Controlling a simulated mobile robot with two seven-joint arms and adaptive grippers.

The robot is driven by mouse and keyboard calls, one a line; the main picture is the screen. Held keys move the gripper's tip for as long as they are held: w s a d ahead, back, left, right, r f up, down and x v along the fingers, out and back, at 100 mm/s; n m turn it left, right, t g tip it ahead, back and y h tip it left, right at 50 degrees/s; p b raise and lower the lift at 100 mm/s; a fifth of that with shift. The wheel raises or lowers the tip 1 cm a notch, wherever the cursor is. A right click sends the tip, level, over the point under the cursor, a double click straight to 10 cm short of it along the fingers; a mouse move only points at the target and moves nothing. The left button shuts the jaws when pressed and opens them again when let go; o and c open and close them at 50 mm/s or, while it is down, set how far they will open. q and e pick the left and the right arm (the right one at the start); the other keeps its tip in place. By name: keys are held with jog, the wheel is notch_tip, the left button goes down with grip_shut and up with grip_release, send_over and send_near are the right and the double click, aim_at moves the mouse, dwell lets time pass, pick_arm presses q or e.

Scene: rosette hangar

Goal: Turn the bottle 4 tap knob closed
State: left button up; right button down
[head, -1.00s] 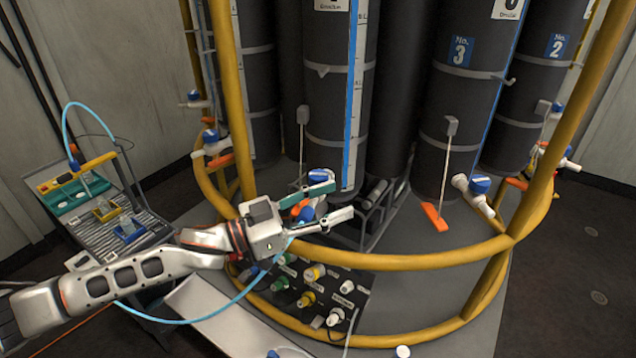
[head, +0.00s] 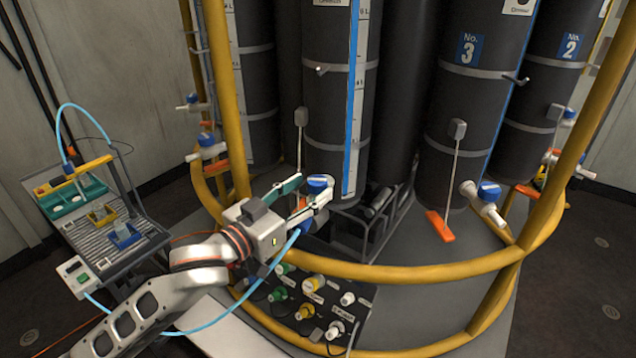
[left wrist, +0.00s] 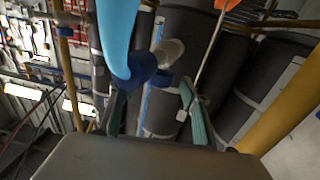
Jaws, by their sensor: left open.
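The tap knob (head: 318,183), blue with a white rim, sits low in front of the middle dark bottle (head: 331,110). No number is readable on that bottle. My left gripper (head: 311,185) is at the knob, its two fingers spread, one on the left and one below and right of it. I cannot tell whether either finger touches the knob. In the left wrist view, my left gripper (left wrist: 153,96) shows its green-grey fingers apart, with a blue tap part (left wrist: 134,72) by the left finger. A blue hose hides part of the tap. My right gripper is out of view.
A yellow rail (head: 400,270) curves around the bottles, with an upright post (head: 222,100) left of my gripper. A connector panel (head: 310,300) lies below. Another tap (head: 488,192) and an orange paddle (head: 440,226) are to the right. A bench (head: 100,225) stands left.

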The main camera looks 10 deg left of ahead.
aim_at(309, 188)
pick_arm(q)
jog(key=shift+x, duration=1.75)
jog(key=c, duration=1.1)
jog(key=shift+r+m+g+h+p, duration=0.15)
jog(key=shift+m+g+h+p, duration=0.4)
jog(key=shift+h+p, duration=0.25)
jog(key=shift+c, duration=0.3)
jog(key=shift+d+m+g+h+p, duration=0.1)
jog(key=shift+m+g+h+p, duration=0.3)
jog(key=shift+m+h, duration=0.25)
jog(key=shift+s+m+g+h, duration=0.1)
jog(key=shift+m+g+h, duration=0.25)
jog(key=shift+h, duration=0.1)
